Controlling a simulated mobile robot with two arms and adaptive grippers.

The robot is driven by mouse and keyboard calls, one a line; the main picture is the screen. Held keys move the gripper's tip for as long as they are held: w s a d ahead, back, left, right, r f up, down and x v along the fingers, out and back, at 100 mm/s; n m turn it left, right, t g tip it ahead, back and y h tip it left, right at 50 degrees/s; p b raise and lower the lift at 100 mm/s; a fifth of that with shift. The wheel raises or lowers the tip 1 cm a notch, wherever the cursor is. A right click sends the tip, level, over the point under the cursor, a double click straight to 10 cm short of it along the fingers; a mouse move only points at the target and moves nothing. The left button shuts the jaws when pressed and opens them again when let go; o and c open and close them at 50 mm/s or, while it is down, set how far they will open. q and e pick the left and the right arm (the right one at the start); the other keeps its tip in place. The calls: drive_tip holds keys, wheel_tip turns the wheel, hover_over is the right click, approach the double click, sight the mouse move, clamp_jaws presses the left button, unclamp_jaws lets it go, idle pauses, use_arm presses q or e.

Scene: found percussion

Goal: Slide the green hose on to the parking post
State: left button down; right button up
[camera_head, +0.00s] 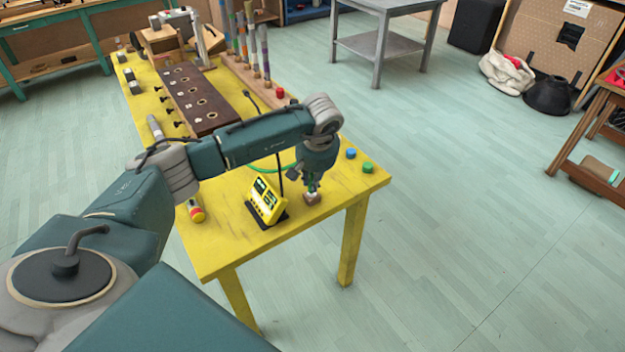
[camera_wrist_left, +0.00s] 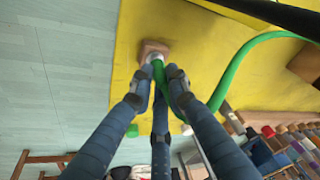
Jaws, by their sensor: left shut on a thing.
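My left gripper (camera_head: 312,187) points down at the near right corner of the yellow table. It is shut on the green hose (camera_head: 262,169), close to the hose's end. In the left wrist view the hose (camera_wrist_left: 238,62) runs from between the fingers (camera_wrist_left: 163,82) and arcs away to the right. The parking post's small wooden block (camera_head: 313,199) stands on the table right below the fingertips. In the left wrist view the block (camera_wrist_left: 152,46) has a pale post top (camera_wrist_left: 154,58) at the hose's end. I cannot tell whether the hose is around the post or just touching its top.
A yellow-and-black device (camera_head: 266,200) stands left of the block. Blue (camera_head: 351,153) and green (camera_head: 368,167) caps sit near the table's right edge. A dark board with holes (camera_head: 200,97) and upright tubes (camera_head: 264,55) stand farther back. The table's front corner (camera_head: 205,262) is bare.

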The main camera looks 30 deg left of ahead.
use_arm(q)
drive_tip(key=shift+f, duration=0.3)
drive_tip(key=shift+f+b, duration=0.3)
drive_tip(key=shift+b, duration=0.1)
drive_tip(key=c, duration=1.6)
unclamp_jaws()
drive_tip(key=v, duration=1.2)
